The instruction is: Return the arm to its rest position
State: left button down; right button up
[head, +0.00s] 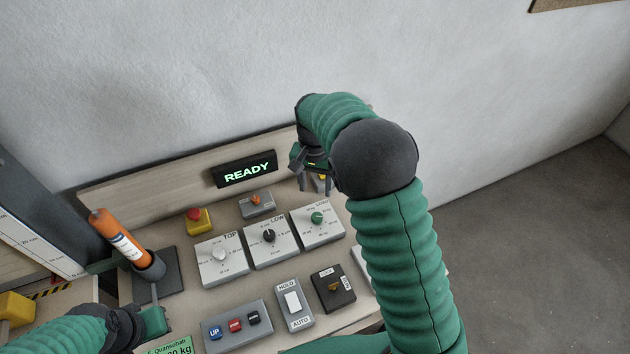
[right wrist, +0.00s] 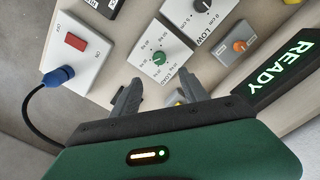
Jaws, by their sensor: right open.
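My right arm rises from the bottom right of the head view and bends over the back of the panel table. My right gripper (head: 316,186) is above the table's back right corner, behind the dial boxes. In the right wrist view its two fingers (right wrist: 160,88) are apart with nothing held between them.
The table carries a lit READY display (head: 248,171), a red-topped yellow button (head: 198,221), several dial boxes including a green-knobbed one (head: 317,218), and a switch box with a red rocker and blue plug (right wrist: 75,55). An orange tube (head: 120,238) stands left. Open floor lies right.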

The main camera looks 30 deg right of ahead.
notch_tip(320, 180, up, 3)
jog(key=shift+f, duration=0.1)
dwell(0.4)
